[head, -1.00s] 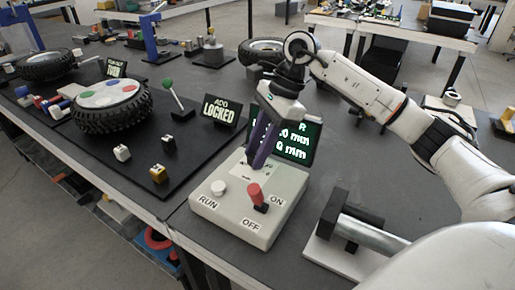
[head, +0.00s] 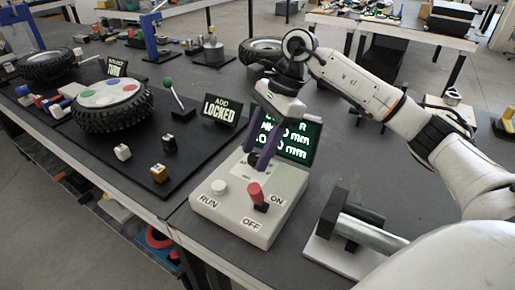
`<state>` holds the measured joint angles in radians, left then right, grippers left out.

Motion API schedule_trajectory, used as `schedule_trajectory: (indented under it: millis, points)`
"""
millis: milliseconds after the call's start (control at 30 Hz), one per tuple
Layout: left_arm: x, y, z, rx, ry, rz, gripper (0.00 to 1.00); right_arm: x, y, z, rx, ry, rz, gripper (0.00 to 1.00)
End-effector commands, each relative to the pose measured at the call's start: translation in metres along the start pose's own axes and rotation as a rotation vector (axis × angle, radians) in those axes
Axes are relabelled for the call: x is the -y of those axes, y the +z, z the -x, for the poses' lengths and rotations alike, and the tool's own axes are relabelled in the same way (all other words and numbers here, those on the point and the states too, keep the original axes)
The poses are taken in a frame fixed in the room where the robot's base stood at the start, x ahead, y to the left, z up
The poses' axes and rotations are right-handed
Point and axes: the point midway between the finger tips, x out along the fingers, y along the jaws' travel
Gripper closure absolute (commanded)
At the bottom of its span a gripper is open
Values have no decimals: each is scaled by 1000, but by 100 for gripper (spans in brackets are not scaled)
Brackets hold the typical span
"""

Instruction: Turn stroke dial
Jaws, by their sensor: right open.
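A light grey control box (head: 235,217) stands near the table's front edge. It carries a white RUN button (head: 219,188), a red-handled switch (head: 256,196) between OFF and ON labels, and a dark screen (head: 297,141) with green figures in mm. My right gripper (head: 257,161) points down over the back of the box, its purple fingers open and apart. No stroke dial can be made out; the fingers cover the back part of the box top. Part of the screen is also hidden behind the gripper. My left gripper is not in view.
A press-like fixture (head: 345,238) with a metal cylinder stands to the right of the box. To the left is a black board (head: 193,150) with a tyre (head: 113,105), a green-knobbed lever (head: 175,95) and small blocks. A LOCKED sign (head: 221,110) stands behind.

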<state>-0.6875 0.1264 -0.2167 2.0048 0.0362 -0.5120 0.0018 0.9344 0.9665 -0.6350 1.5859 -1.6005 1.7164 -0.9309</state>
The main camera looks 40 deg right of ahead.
Motion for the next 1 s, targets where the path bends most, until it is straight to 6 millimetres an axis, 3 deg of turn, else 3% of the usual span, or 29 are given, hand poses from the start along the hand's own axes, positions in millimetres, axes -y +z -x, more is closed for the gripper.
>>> schedule_trajectory:
  millis: [133, 267, 500, 700, 1000]
  points:
    - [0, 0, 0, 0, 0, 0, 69, 0, 0, 2, -1, 0, -1, 54]
    - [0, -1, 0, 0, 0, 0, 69, 0, 0, 16, 0, -1, -1, 54]
    - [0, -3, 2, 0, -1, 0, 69, 1, 0, 64, 0, -4, -1, 54]
    - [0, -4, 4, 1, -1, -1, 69, 1, 0, 94, 1, -2, -1, 54]
    - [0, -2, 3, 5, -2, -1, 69, 0, 0, 103, 0, 0, 0, 54]
